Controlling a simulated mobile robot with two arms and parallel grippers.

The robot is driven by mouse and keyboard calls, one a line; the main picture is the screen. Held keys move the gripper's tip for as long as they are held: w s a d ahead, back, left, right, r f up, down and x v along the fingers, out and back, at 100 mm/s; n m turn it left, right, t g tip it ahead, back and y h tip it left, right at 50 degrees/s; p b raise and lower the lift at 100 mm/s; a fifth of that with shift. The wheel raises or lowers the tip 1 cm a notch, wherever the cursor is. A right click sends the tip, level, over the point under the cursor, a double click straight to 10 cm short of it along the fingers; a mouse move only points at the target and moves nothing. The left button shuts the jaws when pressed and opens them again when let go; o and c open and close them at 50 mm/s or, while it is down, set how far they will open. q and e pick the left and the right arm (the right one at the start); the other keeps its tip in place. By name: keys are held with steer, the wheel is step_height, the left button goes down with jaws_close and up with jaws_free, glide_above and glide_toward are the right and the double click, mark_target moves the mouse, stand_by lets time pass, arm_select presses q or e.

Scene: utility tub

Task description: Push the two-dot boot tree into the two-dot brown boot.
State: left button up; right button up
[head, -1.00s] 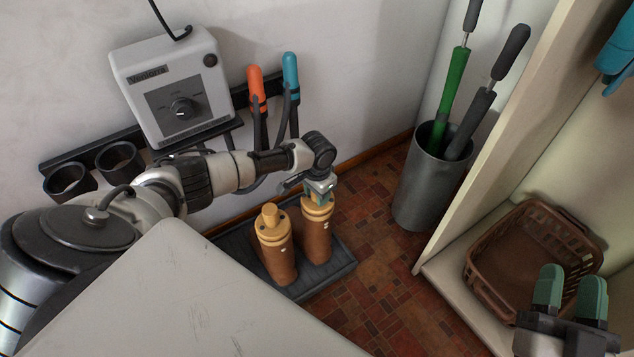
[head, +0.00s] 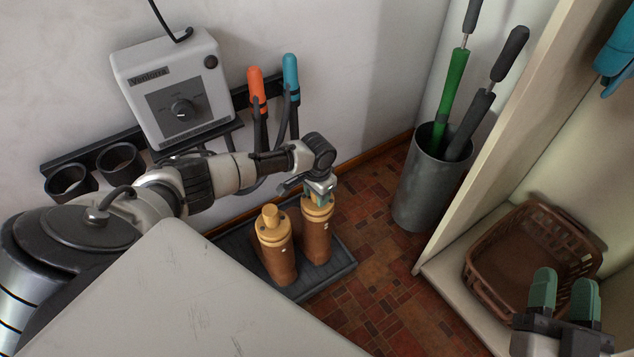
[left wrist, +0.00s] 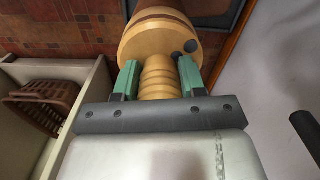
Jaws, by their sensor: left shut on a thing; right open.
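The boot tree with two dark dots (left wrist: 160,42) shows its tan wooden top and ridged knob in the left wrist view. My left gripper (left wrist: 157,80) is shut on that knob, fingers on either side. In the head view, my left gripper (head: 320,190) is above the right-hand brown boot (head: 317,241), with the tree in the top of this upright boot. How deep it sits is hard to tell, and this boot's dots are too small to read. The other brown boot (head: 278,263) stands to its left with a wooden tree in it. My right gripper (head: 564,292) is open and empty at the lower right.
The boots stand on a dark tray (head: 340,273) on the tiled floor. A pale worktop (head: 190,290) fills the near left. A grey bin (head: 418,190) with umbrellas stands at the back. A brown basket (head: 482,285) sits on the right shelf. A control box (head: 175,85) is on the wall.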

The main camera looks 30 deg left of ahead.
arm_select(q)
steer(key=shift+f, duration=0.1)
steer(key=o, duration=1.1)
steer(key=shift+c, duration=0.2)
